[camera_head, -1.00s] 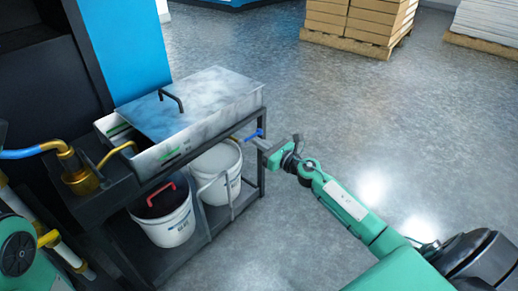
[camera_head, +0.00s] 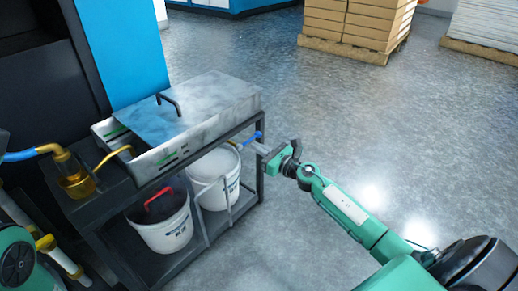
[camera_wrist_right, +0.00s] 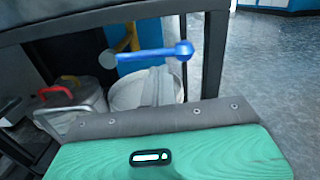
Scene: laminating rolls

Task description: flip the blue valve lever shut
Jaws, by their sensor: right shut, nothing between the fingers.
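The blue valve lever (camera_head: 252,138) sticks out at the right end of the dark cart, under the metal tank. In the right wrist view the lever (camera_wrist_right: 150,55) lies nearly level, with a round blue knob at its right end. My right gripper (camera_head: 260,149) is shut and empty, close to the lever on its near side. In the wrist view its closed grey fingers (camera_wrist_right: 158,86) point at the lever from just below; whether they touch it I cannot tell. My left gripper is not in view.
The metal tank (camera_head: 195,112) sits on the dark cart (camera_head: 262,170). A red-handled bucket (camera_head: 163,230) and a white bucket (camera_head: 218,180) stand on its lower shelf. Stacked boxes (camera_head: 357,22) stand at the back.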

